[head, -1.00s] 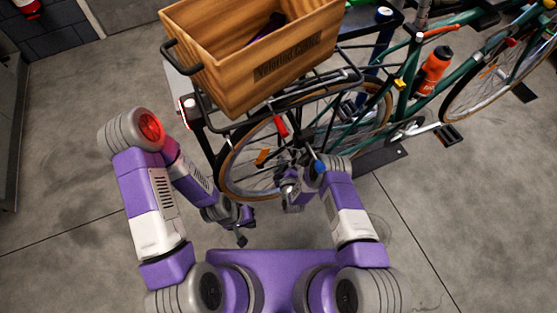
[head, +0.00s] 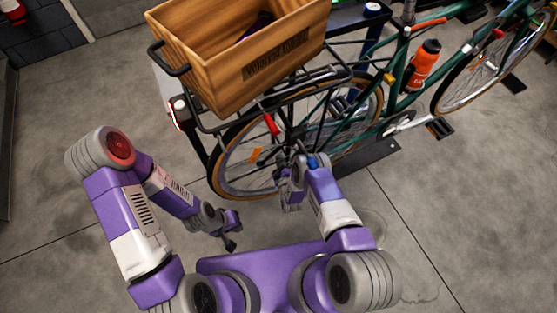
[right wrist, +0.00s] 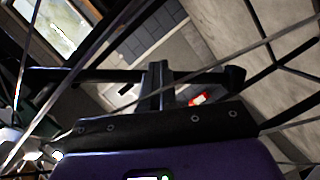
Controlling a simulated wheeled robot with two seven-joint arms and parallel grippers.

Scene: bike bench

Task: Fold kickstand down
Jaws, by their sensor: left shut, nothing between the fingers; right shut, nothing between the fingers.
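The green bicycle (head: 398,85) stands with its rear wheel (head: 222,168) toward me. I cannot make out the kickstand for certain; the area by the rear hub is partly hidden by my right wrist. My right gripper (head: 296,160) is shut and empty, low beside the rear wheel near the hub. In the right wrist view its closed fingers (right wrist: 158,85) point away among spokes, by a dark crosswise bar whose identity I cannot tell. My left gripper (head: 230,243) is shut and empty above the floor, left of the right one and clear of the bicycle.
A wooden crate (head: 232,84) sits on the black rear rack (head: 325,84), overhanging the wheel. An orange bottle (head: 424,65) is on the frame, and a pedal (head: 440,128) sticks out at right. The concrete floor (head: 450,220) in front is clear.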

